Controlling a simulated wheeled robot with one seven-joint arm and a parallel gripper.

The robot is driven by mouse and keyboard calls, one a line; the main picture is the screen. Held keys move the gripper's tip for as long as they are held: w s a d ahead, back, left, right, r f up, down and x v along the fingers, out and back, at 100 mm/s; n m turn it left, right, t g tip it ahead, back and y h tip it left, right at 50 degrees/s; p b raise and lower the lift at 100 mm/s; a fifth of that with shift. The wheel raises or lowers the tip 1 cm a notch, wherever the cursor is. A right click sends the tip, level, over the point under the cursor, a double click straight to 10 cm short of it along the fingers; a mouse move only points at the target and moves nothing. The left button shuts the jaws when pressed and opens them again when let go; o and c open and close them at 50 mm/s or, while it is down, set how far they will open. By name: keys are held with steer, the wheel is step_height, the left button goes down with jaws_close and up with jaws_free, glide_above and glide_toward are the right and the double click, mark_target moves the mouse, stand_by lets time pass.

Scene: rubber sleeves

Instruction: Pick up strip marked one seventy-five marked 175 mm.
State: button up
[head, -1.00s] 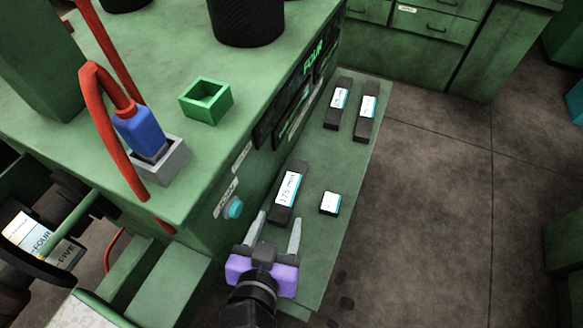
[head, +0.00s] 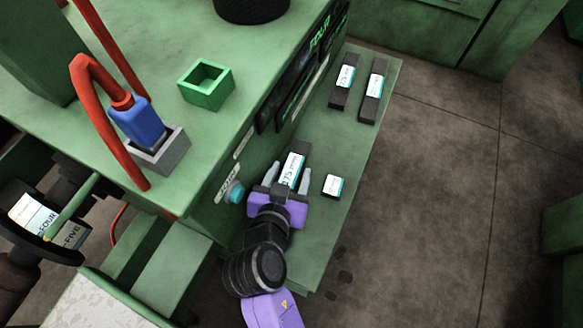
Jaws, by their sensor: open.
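The strip marked 175 mm (head: 292,167) is a black bar with a white and teal label. It lies on the green shelf (head: 327,225) beside the machine's front. My gripper (head: 289,177), with a purple body and grey fingers, is open. Its fingers are on either side of the strip's near part, one left and one right. The strip's near end is hidden behind my gripper. I cannot tell whether the fingers touch it.
A short labelled piece (head: 333,186) lies close to the right of my gripper. Two longer labelled black strips, left (head: 344,79) and right (head: 373,91), lie farther back. The machine's front wall, with a teal button (head: 235,193), stands close on the left.

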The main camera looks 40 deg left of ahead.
jaws_close()
steer(key=shift+d, duration=0.1)
stand_by(0.3)
